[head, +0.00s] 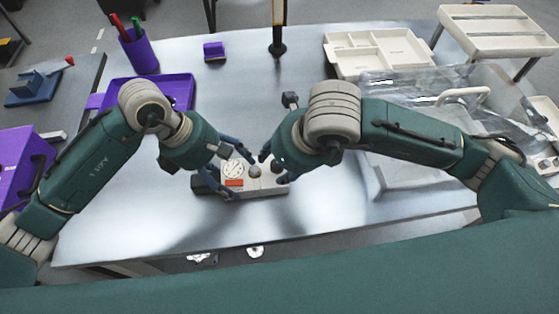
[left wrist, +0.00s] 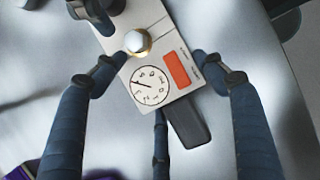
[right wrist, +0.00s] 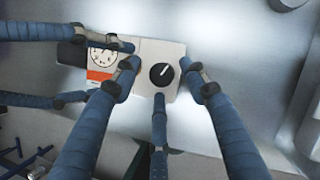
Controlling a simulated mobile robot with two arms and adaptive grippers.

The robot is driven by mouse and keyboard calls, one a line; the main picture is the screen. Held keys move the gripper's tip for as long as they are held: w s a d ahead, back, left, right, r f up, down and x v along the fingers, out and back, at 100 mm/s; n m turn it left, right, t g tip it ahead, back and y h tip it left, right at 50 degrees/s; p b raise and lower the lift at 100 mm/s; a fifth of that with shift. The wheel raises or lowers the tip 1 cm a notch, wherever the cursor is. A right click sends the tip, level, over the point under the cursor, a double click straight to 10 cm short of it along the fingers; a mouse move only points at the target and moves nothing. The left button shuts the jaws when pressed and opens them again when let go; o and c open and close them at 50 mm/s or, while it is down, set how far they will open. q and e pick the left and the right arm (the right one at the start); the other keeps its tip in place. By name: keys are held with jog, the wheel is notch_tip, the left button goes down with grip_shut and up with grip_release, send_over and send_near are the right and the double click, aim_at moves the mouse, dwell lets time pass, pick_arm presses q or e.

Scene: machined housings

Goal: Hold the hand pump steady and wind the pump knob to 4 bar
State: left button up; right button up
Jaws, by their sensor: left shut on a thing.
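The hand pump (head: 263,188) is a light box on the table with a round white gauge (left wrist: 150,87), an orange label (left wrist: 177,70) and a dark grey end piece (left wrist: 188,122). A pale round cap with a brass base (left wrist: 138,41) stands beside the gauge. My left gripper (head: 230,172) is shut on the pump at its gauge end. The black pump knob (right wrist: 161,73), with a white pointer line, is at the other end. My right gripper (right wrist: 160,76) is open, its fingers around the knob with gaps visible. The gauge reading is too small to tell.
A purple tray (head: 180,82) and a purple pen cup (head: 139,53) stand at the back left, a small purple block (head: 214,51) at the back. A beige compartment tray (head: 346,70) and a clear-covered bin are at the right. The table front is clear.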

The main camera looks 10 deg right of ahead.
pick_arm(q)
jog(key=shift+s+a+f, duration=0.15)
jog(key=shift+f, duration=0.15)
pick_arm(e)
jog(key=shift+f, duration=0.1)
jog(key=v, duration=1.2)
jog(key=shift+s, duration=0.1)
dwell(0.4)
pick_arm(q)
jog(key=o, duration=1.3)
jog(key=shift+c, duration=0.2)
jog(key=o, duration=0.4)
jog(key=shift+c, duration=0.2)
jog(key=shift+w+r, duration=0.1)
jog(key=shift+w, duration=0.1)
